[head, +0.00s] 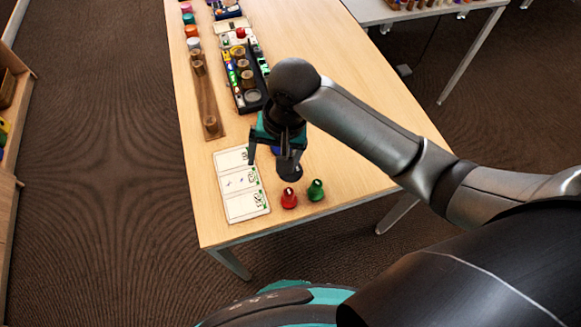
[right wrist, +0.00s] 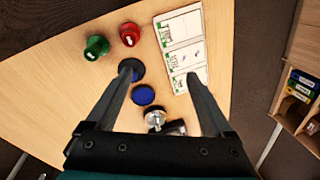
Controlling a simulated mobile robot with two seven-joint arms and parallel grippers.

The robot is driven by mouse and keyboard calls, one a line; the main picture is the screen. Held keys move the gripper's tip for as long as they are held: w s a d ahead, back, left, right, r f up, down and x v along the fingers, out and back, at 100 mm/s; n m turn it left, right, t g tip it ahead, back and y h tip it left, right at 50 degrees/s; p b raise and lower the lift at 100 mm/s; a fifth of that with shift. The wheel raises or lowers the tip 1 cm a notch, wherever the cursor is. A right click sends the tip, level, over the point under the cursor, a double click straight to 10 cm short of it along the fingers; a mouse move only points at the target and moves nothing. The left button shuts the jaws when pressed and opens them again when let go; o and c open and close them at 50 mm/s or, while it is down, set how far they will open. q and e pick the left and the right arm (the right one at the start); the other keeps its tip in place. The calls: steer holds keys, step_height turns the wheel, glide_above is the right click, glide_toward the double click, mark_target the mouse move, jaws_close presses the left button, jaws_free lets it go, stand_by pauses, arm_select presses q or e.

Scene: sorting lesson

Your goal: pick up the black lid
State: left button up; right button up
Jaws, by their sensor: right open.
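A dark round piece that looks like the black lid (right wrist: 138,75) lies on the table in the right wrist view, with a bluish patch on it and partly covered by one finger. In the head view a dark round shape (head: 290,177) shows at that fingertip. My right gripper (head: 268,166) is open above the table, pointing down; its spread fingers also show in the right wrist view (right wrist: 160,76). Nothing is seen held between them. I cannot tell whether the finger touches the dark piece. My left gripper is not in view.
A blue disc (right wrist: 143,95) and a silver knob (right wrist: 154,118) lie close by. A red piece (head: 289,198) and a green piece (head: 316,190) stand near the table's front edge. A white card (head: 241,185) lies left.

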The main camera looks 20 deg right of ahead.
steer(key=w+d+r+m+g+h, duration=0.1)
steer(key=w+d+r+m+h, duration=0.15)
steer(key=w+d+m, duration=0.2)
steer(key=shift+y, duration=0.25)
steer(key=f+b, duration=0.1)
steer(key=f, duration=0.2)
steer(key=f+b, duration=0.1)
steer(key=f, duration=0.2)
steer(key=f+b, duration=0.1)
steer(key=f, duration=0.2)
steer(key=shift+d+f+b, duration=0.25)
steer(key=shift+f+b, duration=0.05)
step_height(320, 180, down, 5)
steer(key=shift+s+r+b, duration=0.1)
steer(key=shift+b, duration=1.05)
steer(key=shift+f, duration=0.25)
steer(key=shift+c, duration=0.2)
steer(key=c, duration=0.4)
jaws_close()
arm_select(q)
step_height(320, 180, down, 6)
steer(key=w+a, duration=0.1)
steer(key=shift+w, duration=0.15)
